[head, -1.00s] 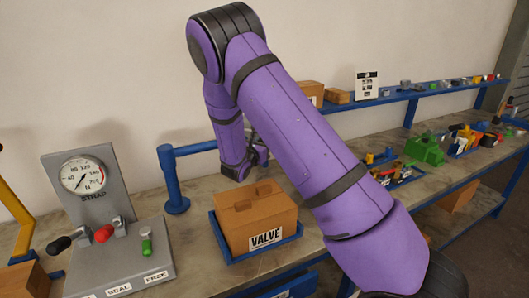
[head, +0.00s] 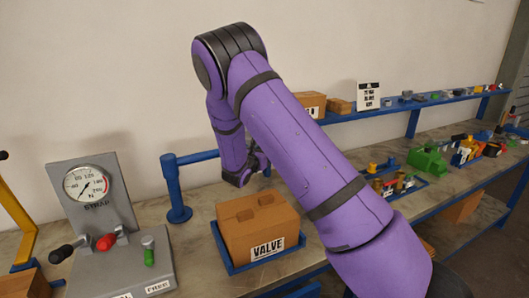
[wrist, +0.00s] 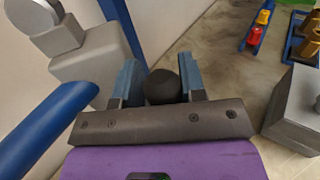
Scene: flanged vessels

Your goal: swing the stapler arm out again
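The stapler arm (head: 196,157) is a blue bar reaching right from the top of a blue post (head: 176,190) behind the carton. Its far end is hidden behind my arm in the head view. In the wrist view the blue bar (wrist: 48,125) runs along the left, beside a grey block (wrist: 100,62). My gripper (head: 248,172) hangs by the hidden end of the bar. In the wrist view my gripper (wrist: 161,75) has its two blue fingers on either side of a round black knob (wrist: 163,88). I cannot tell whether they press on it.
A carton marked VALVE (head: 257,222) sits in a blue tray (head: 228,262) below my gripper. A grey gauge panel (head: 95,192) with levers stands at the left. A raised blue shelf (head: 352,115) runs along the back right. A green object (head: 428,160) and small parts lie to the right.

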